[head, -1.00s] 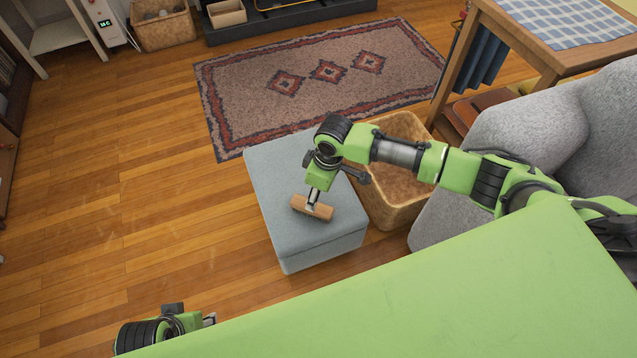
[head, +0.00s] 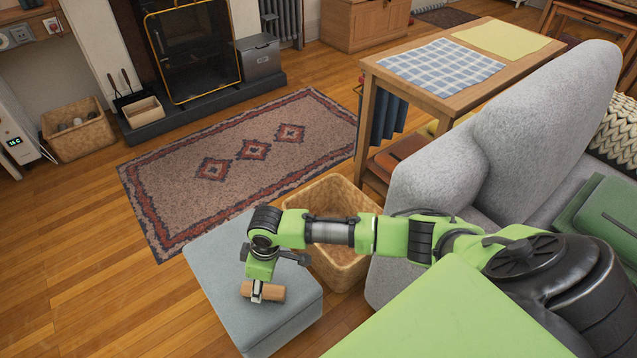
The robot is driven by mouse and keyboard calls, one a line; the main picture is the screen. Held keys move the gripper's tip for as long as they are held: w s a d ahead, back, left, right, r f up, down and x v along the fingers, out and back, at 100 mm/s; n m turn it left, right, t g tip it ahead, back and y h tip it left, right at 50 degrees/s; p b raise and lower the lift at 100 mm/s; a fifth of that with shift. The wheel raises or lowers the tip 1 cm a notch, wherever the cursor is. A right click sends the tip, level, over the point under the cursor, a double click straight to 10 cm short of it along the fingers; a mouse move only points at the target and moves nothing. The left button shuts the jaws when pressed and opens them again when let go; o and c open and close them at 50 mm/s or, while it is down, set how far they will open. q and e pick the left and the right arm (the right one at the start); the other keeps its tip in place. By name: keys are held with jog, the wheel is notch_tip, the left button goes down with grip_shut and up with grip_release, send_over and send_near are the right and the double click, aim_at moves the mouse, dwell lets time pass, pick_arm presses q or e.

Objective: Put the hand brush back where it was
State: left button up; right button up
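The hand brush (head: 272,292) shows as a short light-wood block over the grey-blue ottoman (head: 220,275) in the head view. My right gripper (head: 257,291) reaches down over the ottoman from the right and is shut on the brush near its left part. The fingers hide some of the wood. Bristles do not show. I cannot tell whether the brush touches the ottoman top or is just above it. My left gripper is out of view.
A wicker basket (head: 338,268) stands right of the ottoman under my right arm. A grey armchair (head: 450,175) is beyond it. A patterned rug (head: 190,205) lies behind. The hearth (head: 205,113) carries dark fire tools (head: 125,95) and a small tray (head: 143,112). A wooden table (head: 520,75) stands back right.

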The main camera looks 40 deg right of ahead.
jog(key=s+a+f+m+t+y, duration=0.1)
jog(key=s+a+f+m, duration=0.2)
jog(key=s+a+f, duration=0.35)
jog(key=s+d+f+m+h, duration=0.1)
jog(key=s+d+f+m, duration=0.1)
jog(key=s+d, duration=0.4)
jog(key=s+d+f+m+h, duration=0.1)
jog(key=s+d+f+m, duration=0.1)
jog(key=s+d, duration=0.4)
jog(key=s, duration=0.2)
jog(key=shift+s+d+f+h, duration=0.15)
jog(key=shift+s+f+h, duration=0.15)
jog(key=shift+s+f, duration=0.1)
jog(key=shift+p, duration=0.3)
